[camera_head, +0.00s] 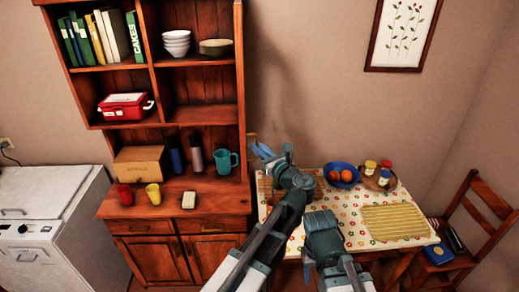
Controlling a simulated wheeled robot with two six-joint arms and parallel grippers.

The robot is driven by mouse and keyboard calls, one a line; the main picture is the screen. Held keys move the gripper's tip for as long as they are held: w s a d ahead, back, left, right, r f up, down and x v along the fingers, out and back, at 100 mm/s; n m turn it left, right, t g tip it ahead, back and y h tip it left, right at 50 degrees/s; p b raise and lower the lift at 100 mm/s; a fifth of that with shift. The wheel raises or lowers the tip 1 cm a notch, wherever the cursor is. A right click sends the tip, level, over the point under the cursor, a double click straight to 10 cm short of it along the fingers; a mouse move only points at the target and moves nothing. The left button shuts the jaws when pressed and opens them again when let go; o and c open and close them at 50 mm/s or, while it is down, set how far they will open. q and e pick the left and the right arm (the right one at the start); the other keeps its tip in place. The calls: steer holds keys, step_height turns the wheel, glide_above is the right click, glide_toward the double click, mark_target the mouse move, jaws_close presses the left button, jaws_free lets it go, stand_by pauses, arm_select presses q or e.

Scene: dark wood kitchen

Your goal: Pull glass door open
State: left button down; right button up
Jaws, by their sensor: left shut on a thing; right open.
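The wooden cabinet (242,70) stands at the left of the table, with shelves above and closed wooden doors (160,259) below. I cannot make out a glass pane or a glass door for certain; the shelves look uncovered. My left gripper (263,151) is beside the cabinet's right edge, at about counter height. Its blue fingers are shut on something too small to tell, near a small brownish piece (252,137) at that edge. My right gripper (318,226) is open, over the left part of the table; its fingertips are hard to see.
The table (359,210) holds a blue bowl of oranges (340,169), jars (384,173) and a yellow mat (397,221). Cups (153,193), a teal mug (224,161) and a box (141,161) stand on the counter. A chair (483,210) is at right, a white appliance (40,225) at left.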

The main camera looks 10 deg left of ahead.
arm_select(q)
steer(key=shift+w, duration=0.2)
steer(key=c, duration=1.2)
jaws_free()
steer(key=shift+w+a+f, duration=0.1)
steer(key=shift+w, duration=0.05)
steer(key=shift+o, duration=1.4)
steer(key=shift+w+a+f, duration=0.1)
steer(key=shift+w+f, duration=0.05)
steer(key=shift+s, duration=0.25)
arm_select(e)
steer(key=shift+w+a+f, duration=0.1)
steer(key=shift+w, duration=0.1)
